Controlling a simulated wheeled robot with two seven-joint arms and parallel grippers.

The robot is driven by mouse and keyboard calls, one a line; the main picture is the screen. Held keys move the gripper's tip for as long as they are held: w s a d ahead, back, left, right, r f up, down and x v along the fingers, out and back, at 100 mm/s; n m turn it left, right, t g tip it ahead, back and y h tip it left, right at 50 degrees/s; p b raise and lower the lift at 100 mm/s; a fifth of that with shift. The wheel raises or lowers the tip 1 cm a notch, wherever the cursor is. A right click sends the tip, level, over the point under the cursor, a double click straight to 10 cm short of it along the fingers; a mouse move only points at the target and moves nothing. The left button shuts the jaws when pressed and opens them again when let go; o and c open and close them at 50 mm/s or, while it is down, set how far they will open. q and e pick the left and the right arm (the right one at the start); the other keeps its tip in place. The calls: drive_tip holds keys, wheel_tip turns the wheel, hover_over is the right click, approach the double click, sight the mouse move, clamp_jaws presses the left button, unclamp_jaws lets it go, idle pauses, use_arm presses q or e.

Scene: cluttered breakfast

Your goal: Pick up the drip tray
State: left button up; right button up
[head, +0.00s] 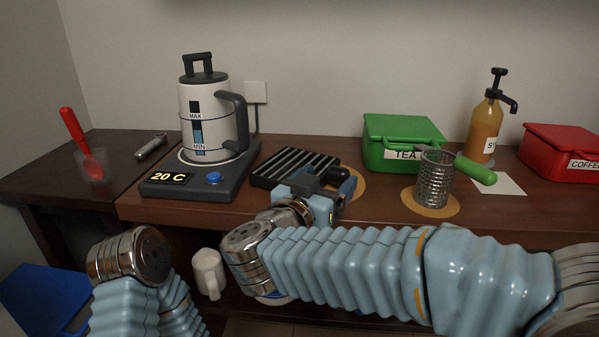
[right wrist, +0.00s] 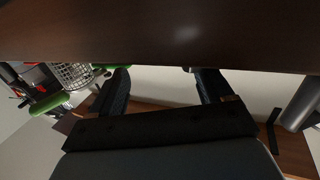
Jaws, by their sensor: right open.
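The drip tray (head: 293,168) is a black, slatted, shallow tray. It lies on the wooden table, right of the kettle base, in the head view. My right gripper (head: 338,184) is open, at the tray's right front side, and partly covers that corner. I cannot tell whether it touches the tray. In the right wrist view, the two blue-black fingers of the right gripper (right wrist: 160,78) are spread with no object seen between them. I cannot make out the tray there. My left arm is at the lower left in the head view, with its gripper out of view.
A kettle (head: 206,120) stands on its base (head: 195,180) left of the tray. A metal strainer (head: 433,182) with a green handle stands on a round mat (head: 408,200) to the right. A green tea box (head: 402,128) is behind. A white mug (head: 208,272) is below the table's front edge.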

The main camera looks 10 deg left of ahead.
sight(335, 172)
drive_tip(key=x, duration=0.3)
drive_tip(key=shift+w+d, duration=0.15)
drive_tip(key=shift+w, duration=0.05)
drive_tip(key=shift+c, duration=0.5)
drive_tip(key=c, duration=1.2)
drive_tip(key=shift+r, duration=0.35)
drive_tip(key=shift+c, duration=0.2)
drive_tip(key=r, duration=0.2)
drive_tip(key=r+p, duration=0.1)
drive_tip(key=shift+s+d+r, duration=0.1)
drive_tip(key=shift+s+r, duration=0.25)
drive_tip(key=shift+s, duration=0.05)
drive_tip(key=s+d+r+p, duration=0.1)
drive_tip(key=s+d+r, duration=0.3)
drive_tip(key=s+r, duration=0.4)
drive_tip(key=s, duration=0.4)
drive_tip(key=shift+s+r+p, duration=0.3)
drive_tip(key=shift+s+p, duration=0.05)
drive_tip(key=shift+p, duration=0.05)
